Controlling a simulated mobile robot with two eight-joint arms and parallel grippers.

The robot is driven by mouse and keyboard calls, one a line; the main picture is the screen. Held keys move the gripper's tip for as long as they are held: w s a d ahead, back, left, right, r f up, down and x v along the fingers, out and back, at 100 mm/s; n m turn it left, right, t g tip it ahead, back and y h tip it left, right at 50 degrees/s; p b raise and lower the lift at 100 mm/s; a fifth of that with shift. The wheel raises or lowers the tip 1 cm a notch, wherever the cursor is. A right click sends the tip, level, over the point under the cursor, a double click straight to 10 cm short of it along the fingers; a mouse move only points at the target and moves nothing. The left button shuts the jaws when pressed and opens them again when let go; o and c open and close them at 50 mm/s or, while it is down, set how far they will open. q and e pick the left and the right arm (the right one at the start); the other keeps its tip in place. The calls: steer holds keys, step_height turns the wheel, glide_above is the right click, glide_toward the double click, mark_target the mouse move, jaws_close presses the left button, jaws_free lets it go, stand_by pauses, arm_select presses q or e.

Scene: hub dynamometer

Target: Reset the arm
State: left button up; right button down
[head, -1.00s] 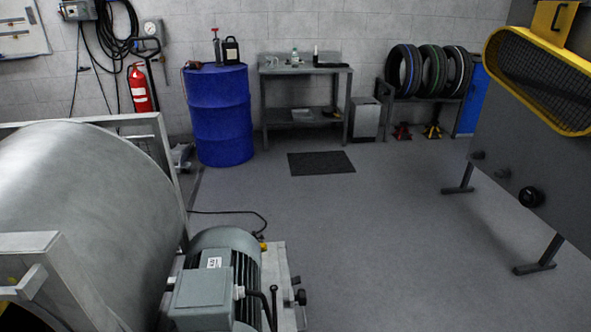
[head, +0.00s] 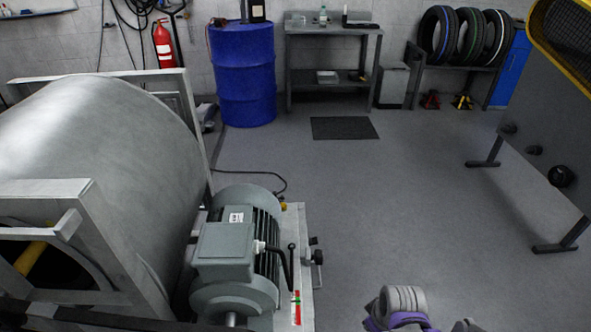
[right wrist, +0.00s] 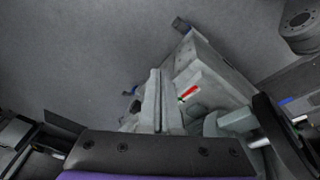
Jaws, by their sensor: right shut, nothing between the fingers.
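A grey electric motor (head: 240,250) sits on a pale base plate beside the large metal drum (head: 120,140). A black lever with a round knob (head: 291,262) stands at the motor's right side, above a red, green and white marked strip (head: 296,308). The strip also shows in the right wrist view (right wrist: 188,93). In that view my right gripper (right wrist: 158,152) is a dark bar with a purple edge along the bottom; it is shut and empty. I cannot tell its distance from the lever. My left gripper is not in view.
A purple and grey part of my arm (head: 400,306) shows at the bottom edge. A dark machine with a yellow guard (head: 560,60) stands at the right. A blue drum (head: 245,80), a bench (head: 335,32) and tyres (head: 465,35) line the back. The middle floor is clear.

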steer(key=s+a+r+m+t, duration=0.1)
steer(key=s+r+m, duration=0.2)
steer(key=s, duration=0.4)
steer(key=s+r+m+t, duration=0.1)
steer(key=s+r+m, duration=0.15)
steer(key=s, duration=0.55)
arm_select(q)
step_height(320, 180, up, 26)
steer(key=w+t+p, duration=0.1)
steer(key=p, duration=2.1)
steer(key=shift+p, duration=0.35)
arm_select(e)
step_height(320, 180, up, 26)
steer(key=w, duration=0.2)
steer(key=shift+f+m+t, duration=0.2)
steer(key=shift+m+t, duration=0.1)
steer(key=shift+m, duration=0.15)
steer(key=shift+s, duration=0.1)
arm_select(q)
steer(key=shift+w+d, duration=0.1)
arm_select(e)
steer(key=shift+d, duration=0.1)
